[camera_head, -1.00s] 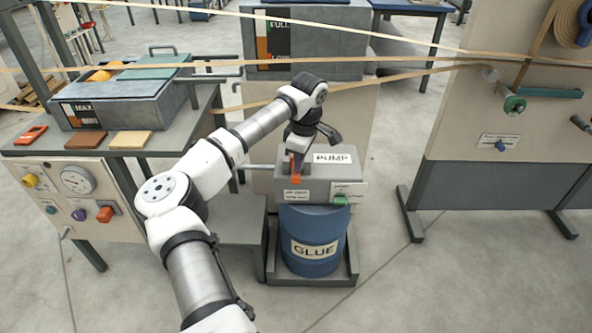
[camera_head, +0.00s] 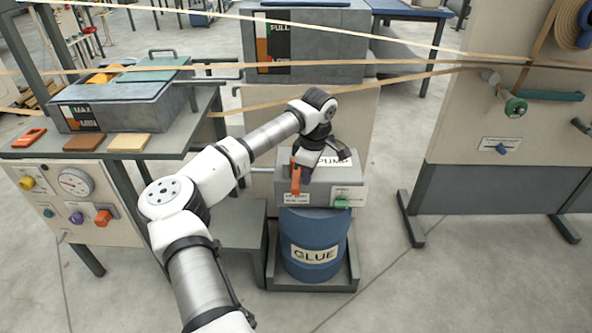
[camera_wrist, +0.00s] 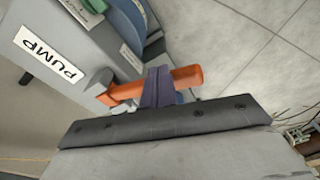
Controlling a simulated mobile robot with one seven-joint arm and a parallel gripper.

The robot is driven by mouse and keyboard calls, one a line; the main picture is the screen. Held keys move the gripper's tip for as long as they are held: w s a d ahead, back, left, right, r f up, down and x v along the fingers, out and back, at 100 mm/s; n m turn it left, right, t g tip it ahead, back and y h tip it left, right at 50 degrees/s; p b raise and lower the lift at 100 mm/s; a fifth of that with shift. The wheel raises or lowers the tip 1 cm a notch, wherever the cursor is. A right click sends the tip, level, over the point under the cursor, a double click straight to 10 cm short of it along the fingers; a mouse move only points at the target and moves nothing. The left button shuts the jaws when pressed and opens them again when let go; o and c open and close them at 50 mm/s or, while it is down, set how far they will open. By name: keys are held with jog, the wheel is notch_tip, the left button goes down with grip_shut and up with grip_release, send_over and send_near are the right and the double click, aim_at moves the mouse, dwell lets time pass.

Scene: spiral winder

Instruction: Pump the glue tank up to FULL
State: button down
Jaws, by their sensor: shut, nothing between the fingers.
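The grey pump box (camera_head: 322,184), labelled PUMP, sits on the blue glue drum (camera_head: 308,228). An orange lever (camera_head: 296,179) is at the box's left front; it also crosses the wrist view (camera_wrist: 186,78). My gripper (camera_head: 306,168) is shut and empty at the lever; its dark fingers overlap the lever in the wrist view (camera_wrist: 158,88). I cannot tell whether they touch it. The gripper covers part of the PUMP label in the head view. The grey tank (camera_head: 335,50) behind has a FULL-to-LOW gauge (camera_head: 273,45), dark above and orange below.
A green knob (camera_head: 341,202) is on the pump front, right of the lever. A bench (camera_head: 170,150) with a MAX-marked trough (camera_head: 125,105) stands left. Paper strips (camera_head: 420,70) cross above the pump. A panel (camera_head: 485,100) stands right; floor between is clear.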

jog(key=shift+s+d+r, duration=0.15)
jog(key=shift+d, duration=0.25)
notch_tip(320, 180, up, 14)
jog(key=d, duration=0.1)
jog(key=shift+s+d, duration=0.15)
jog(key=shift+s, duration=0.05)
dwell(0.4)
